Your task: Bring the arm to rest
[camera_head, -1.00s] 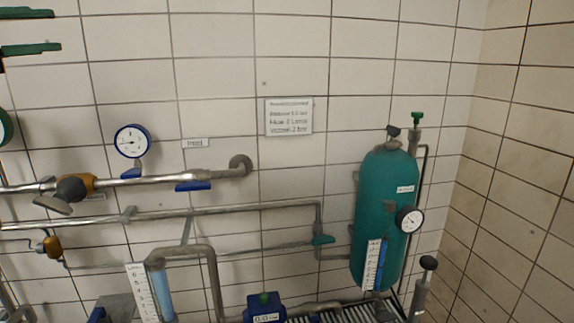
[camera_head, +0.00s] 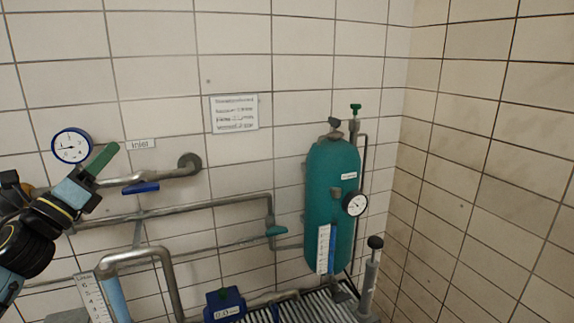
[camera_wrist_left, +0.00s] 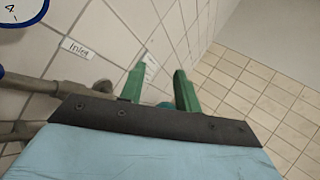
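My left gripper (camera_head: 103,158) comes in from the left in the head view, in front of the inlet pipe and just right of the round gauge. In the left wrist view its two green fingers (camera_wrist_left: 158,88) stand apart with nothing between them that they hold. In the head view the fingers overlap and look like one green bar. My right gripper is in neither view.
The blue-rimmed gauge (camera_head: 71,146), inlet pipe (camera_head: 170,172) and blue valve handle (camera_head: 141,188) are close to my left gripper. A green vessel (camera_head: 331,205) with a small gauge (camera_head: 355,203) stands right of centre. A hand pump (camera_head: 370,275) stands beside it.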

